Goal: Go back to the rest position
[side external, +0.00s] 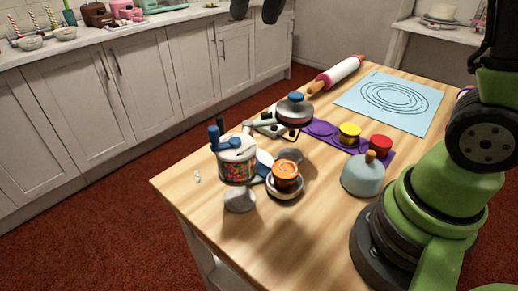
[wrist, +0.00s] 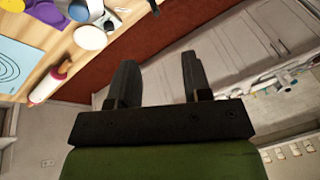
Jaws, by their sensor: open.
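My gripper (side external: 258,8) shows only as dark fingertips at the top edge of the side external view, high above the table and apart from everything on it. In the wrist view my gripper (wrist: 158,75) is open, with nothing between its two dark fingers. The wooden table (side external: 300,240) stands below, and its corner shows at upper left in the wrist view.
On the table stand a patterned pot (side external: 238,168), an orange-topped cup (side external: 286,177), a grey dome (side external: 363,176), a purple mat (side external: 318,131) with yellow and red pieces, a blue mat (side external: 415,115) and a rolling pin (side external: 337,75). Cabinets (side external: 150,75) line the back.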

